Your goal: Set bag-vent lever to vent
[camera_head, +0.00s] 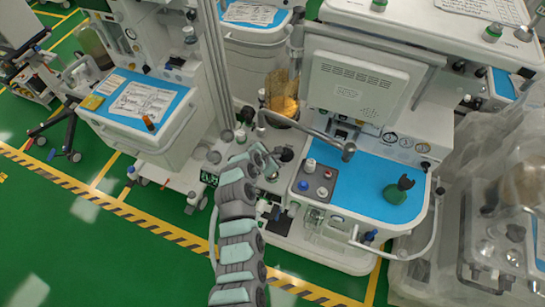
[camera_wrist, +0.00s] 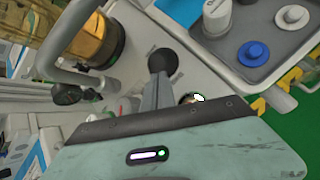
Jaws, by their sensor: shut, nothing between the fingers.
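My gripper (camera_head: 268,159) is at the left side of the middle anaesthesia cart, beside the blue worktop. In the wrist view its narrow grey fingers (camera_wrist: 155,94) are together and empty. A round black knob (camera_wrist: 163,63) shows right at the fingertips; it may be the bag-vent lever's end. I cannot tell whether the fingers touch it. The lever's stem and its vent marking are not readable. In the head view a dark knob (camera_head: 286,155) shows just right of the gripper.
A grey panel with knobs (camera_head: 317,182) stands right of the gripper; its blue knob (camera_wrist: 254,52) shows close in the wrist view. A curved grey pipe (camera_head: 318,134) and an amber canister (camera_head: 282,92) are behind. A green mask (camera_head: 395,194) lies on the blue worktop (camera_head: 355,200).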

